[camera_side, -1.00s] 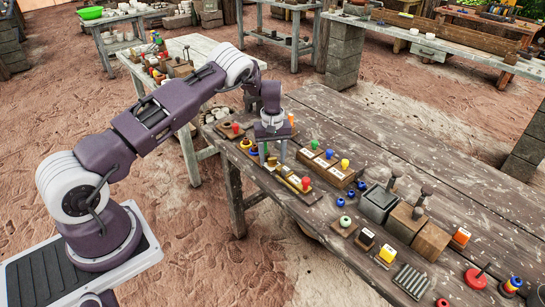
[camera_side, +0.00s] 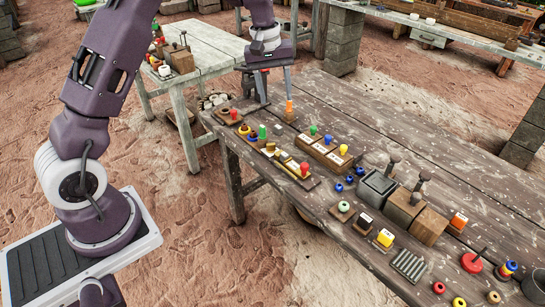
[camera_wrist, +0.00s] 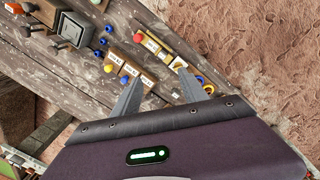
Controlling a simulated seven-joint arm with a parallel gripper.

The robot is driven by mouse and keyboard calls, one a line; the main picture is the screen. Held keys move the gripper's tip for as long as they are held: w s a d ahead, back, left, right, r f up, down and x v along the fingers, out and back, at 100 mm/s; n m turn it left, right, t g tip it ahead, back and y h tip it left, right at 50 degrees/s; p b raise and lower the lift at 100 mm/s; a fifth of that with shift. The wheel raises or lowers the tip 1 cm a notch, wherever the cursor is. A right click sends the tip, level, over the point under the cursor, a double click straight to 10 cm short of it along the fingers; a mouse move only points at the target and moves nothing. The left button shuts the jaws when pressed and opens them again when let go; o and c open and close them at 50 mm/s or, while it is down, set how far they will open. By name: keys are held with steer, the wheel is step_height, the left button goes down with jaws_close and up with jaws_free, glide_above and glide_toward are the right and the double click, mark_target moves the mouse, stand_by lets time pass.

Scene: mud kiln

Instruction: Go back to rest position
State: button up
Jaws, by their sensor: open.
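My gripper (camera_side: 265,88) hangs above the far left end of the long wooden table (camera_side: 400,130) in the side view, its two fingers apart with nothing between them. In the wrist view, my gripper (camera_wrist: 162,95) also shows spread, empty fingers over the table edge. An orange peg (camera_side: 289,108) stands on a small base just right of the fingers.
Box-like blocks with handles (camera_side: 404,205) stand mid-table. A second table (camera_side: 210,50) is behind on the left. Air above the long table is free.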

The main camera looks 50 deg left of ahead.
steer(key=s+d+r+m+t, duration=0.1)
steer(key=s+d+r+m, duration=0.2)
steer(key=s+d+r, duration=0.35)
steer(key=s+d+r+m+t, duration=0.15)
steer(key=s+d+r, duration=0.25)
steer(key=s+r, duration=0.45)
steer(key=s+d+f+m+t, duration=0.1)
steer(key=s+d+f+m, duration=0.2)
steer(key=s, duration=1.4)
steer(key=m, duration=0.2)
steer(key=shift+s+m+y, duration=0.35)
steer(key=shift+s+y, duration=0.05)
